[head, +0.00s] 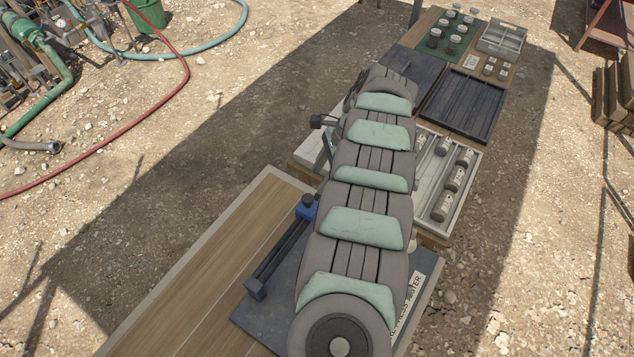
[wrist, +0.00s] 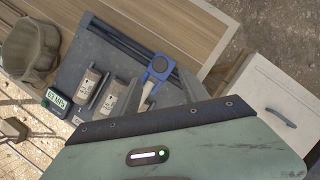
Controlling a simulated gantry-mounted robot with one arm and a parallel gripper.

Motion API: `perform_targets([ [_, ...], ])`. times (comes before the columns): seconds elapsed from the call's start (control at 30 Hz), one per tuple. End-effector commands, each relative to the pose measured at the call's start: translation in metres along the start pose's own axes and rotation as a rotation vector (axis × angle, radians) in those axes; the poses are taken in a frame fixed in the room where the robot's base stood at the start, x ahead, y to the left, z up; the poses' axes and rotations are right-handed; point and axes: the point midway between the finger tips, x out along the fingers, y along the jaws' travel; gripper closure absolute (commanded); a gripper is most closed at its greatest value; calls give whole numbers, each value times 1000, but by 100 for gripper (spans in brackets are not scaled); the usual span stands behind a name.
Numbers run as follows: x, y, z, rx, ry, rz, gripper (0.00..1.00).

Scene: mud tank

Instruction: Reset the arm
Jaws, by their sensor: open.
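My gripper (wrist: 160,92) shows in the wrist view, with grey fingers standing apart beyond my green-grey wrist shell. I see nothing held between them. Two labelled grey cylinders (wrist: 89,86) (wrist: 113,97) are on the mat, left of the fingers. In the head view, my thick segmented arm reaches from the bottom centre up over the bench, and I cannot make out the fingers there.
A wooden bench (head: 185,275) is at lower left. Right of my arm are a tray of grey cylinders (head: 474,210) and a black slatted tray (head: 462,105). Jars stand on a green mat (head: 462,57) beside a divided box (head: 503,40). A white box (wrist: 265,90) is at right in the wrist view.

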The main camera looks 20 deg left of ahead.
Motion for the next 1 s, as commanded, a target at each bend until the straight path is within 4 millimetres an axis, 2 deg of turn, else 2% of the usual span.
perform_targets([
  [0.03,-9,0,1,1,1,-2,47],
  [0.2,-20,1,2,3,0,-1,47],
  [0.73,-24,1,4,3,0,0,47],
  [1.0,-72,1,24,3,0,0,47],
])
